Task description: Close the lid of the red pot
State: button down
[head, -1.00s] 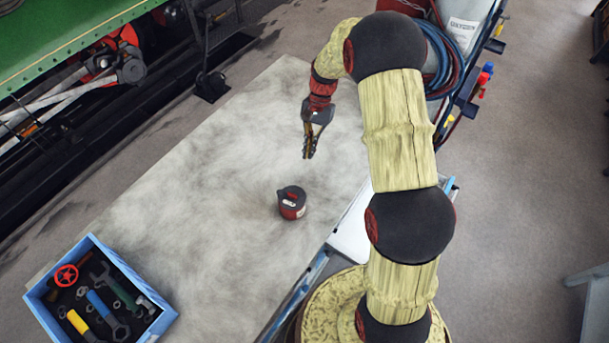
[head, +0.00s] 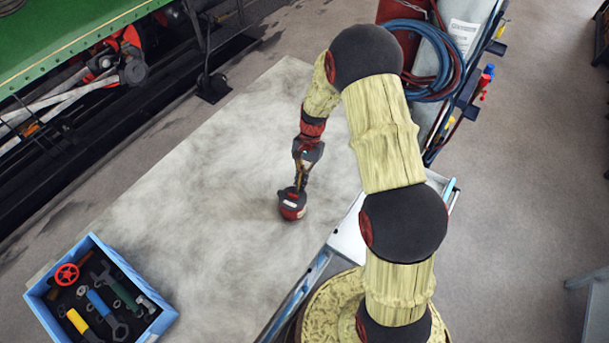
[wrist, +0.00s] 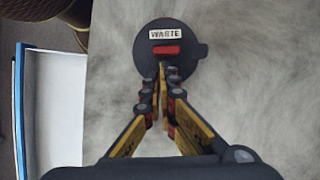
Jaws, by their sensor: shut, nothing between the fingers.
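The small red pot (head: 292,213) stands on the grey worktop, with its dark lid (head: 285,194) over its top. In the wrist view the round lid (wrist: 155,33) faces the camera and covers the pot body. It bears a white WASTE label, a red grip and a small tab at its right. I cannot tell whether the lid is fully down. My gripper (head: 299,187) is shut and empty, pointing down at the lid. In the wrist view its fingertips (wrist: 163,72) overlap the lid's lower part, just below the red grip; contact is unclear.
A blue tool tray (head: 169,318) with wrenches and a red handwheel sits at the worktop's lower left corner. The worktop (head: 190,220) between tray and pot is clear. Cylinders with coiled hoses (head: 440,60) stand beyond the worktop at upper right.

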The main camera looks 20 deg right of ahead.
jog(key=shift+s+a, duration=0.1)
dwell(0.3)
jog(key=shift+s+a+m, duration=0.4)
jog(key=shift+s+m, duration=0.3)
